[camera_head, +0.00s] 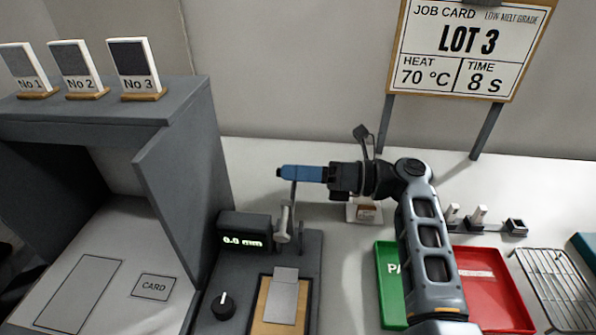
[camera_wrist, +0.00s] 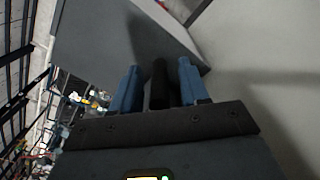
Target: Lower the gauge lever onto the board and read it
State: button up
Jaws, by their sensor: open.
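The gauge (camera_head: 246,232) stands at the middle left with a lit display reading 0.0 mm. Its grey lever (camera_head: 292,200) and plunger (camera_head: 284,225) stand upright beside the display. Below the plunger, a grey board (camera_head: 283,300) lies on a wooden plate (camera_head: 268,312); the plunger appears raised clear of it. My gripper (camera_head: 282,172) points left, with its blue fingers at the lever's top. In the wrist view my gripper (camera_wrist: 160,72) is open, with a dark bar (camera_wrist: 158,88) between the fingers, apparently the lever's handle. I cannot tell whether they touch it.
A grey cabinet (camera_head: 185,170) stands left, carrying sample cards No 1, No 2 and No 3 (camera_head: 134,68). A job card (camera_head: 468,45) reads LOT 3, 70 °C, 8 s. A green tray (camera_head: 388,270), red tray (camera_head: 490,290) and wire rack (camera_head: 560,290) lie right. A black knob (camera_head: 222,305) is near the gauge.

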grip_shut()
dwell(0.4)
